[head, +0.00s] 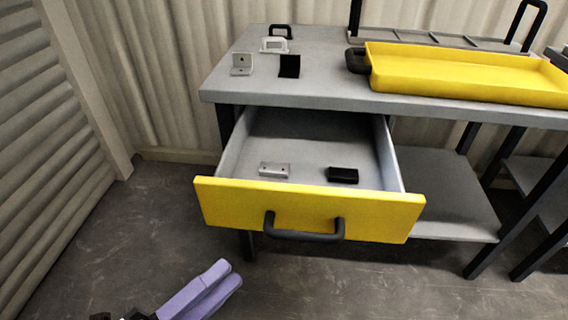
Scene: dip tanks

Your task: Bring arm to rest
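My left gripper (225,275) shows at the bottom left, low over the floor and in front of the workbench. Its two purple fingers lie side by side with no clear gap, and nothing shows between them. Its wrist is cut off by the bottom edge of the picture. My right gripper is not in view.
A yellow-fronted drawer (240,203) stands pulled out, with a grey bracket (274,170) and a black block (342,175) inside. The grey bench top (330,90) bears several small brackets and a yellow tray (460,78). The floor (90,240) at left is clear.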

